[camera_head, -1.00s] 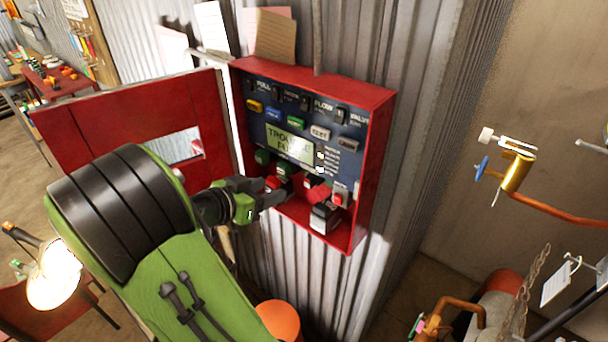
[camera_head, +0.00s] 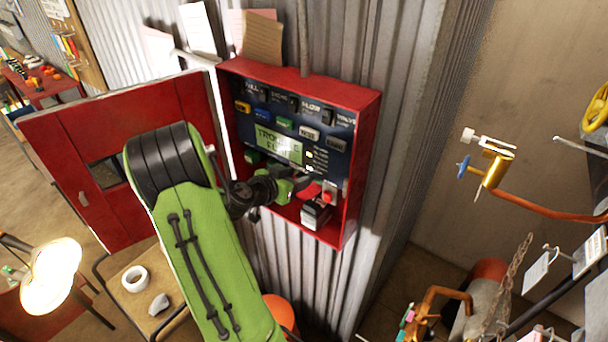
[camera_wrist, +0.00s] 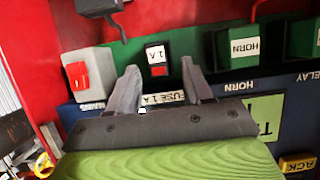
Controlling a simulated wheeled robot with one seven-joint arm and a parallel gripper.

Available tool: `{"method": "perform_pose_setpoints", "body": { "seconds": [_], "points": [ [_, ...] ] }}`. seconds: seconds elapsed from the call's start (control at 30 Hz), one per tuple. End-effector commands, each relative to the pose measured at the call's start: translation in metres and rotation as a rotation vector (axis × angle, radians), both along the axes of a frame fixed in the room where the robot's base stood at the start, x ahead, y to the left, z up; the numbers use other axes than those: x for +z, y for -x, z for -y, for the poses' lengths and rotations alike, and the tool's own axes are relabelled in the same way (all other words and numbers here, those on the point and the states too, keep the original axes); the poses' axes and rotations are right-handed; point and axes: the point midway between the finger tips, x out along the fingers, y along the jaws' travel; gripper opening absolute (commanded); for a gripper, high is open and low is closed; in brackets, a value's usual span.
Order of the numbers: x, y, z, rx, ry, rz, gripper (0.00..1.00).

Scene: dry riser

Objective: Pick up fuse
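In the wrist view the fuse (camera_wrist: 157,58) is a small dark block with a white "1 A" label and a red patch. It sits in the panel above a "FUSE 1 A" label strip (camera_wrist: 163,98). My gripper (camera_wrist: 160,82) is open, with one grey finger on each side of the fuse's line and nothing between them. I cannot tell whether the fingertips reach its depth. In the head view my gripper (camera_head: 301,186) is inside the red box (camera_head: 362,150), and I cannot make out the fuse clearly there.
A grey block with a red switch (camera_wrist: 77,75) is left of the fuse in the wrist view. Green HORN relays (camera_wrist: 240,45) are close on the right. The box door (camera_head: 60,150) stands open at left. Brass and copper pipework (camera_head: 495,170) is at right.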

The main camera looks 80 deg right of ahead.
Motion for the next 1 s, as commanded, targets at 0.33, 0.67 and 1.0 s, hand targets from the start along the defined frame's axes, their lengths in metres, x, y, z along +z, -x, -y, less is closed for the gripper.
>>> {"method": "perform_pose_setpoints", "body": {
  "seconds": [0.33,0.67,1.0],
  "points": [
    [0.000,0.000,0.000,0.000,0.000,0.000,0.00],
    [0.000,0.000,0.000,0.000,0.002,0.000,0.00],
    [-0.005,-0.028,-0.059,0.010,0.001,0.002,0.00]
  ]
}}
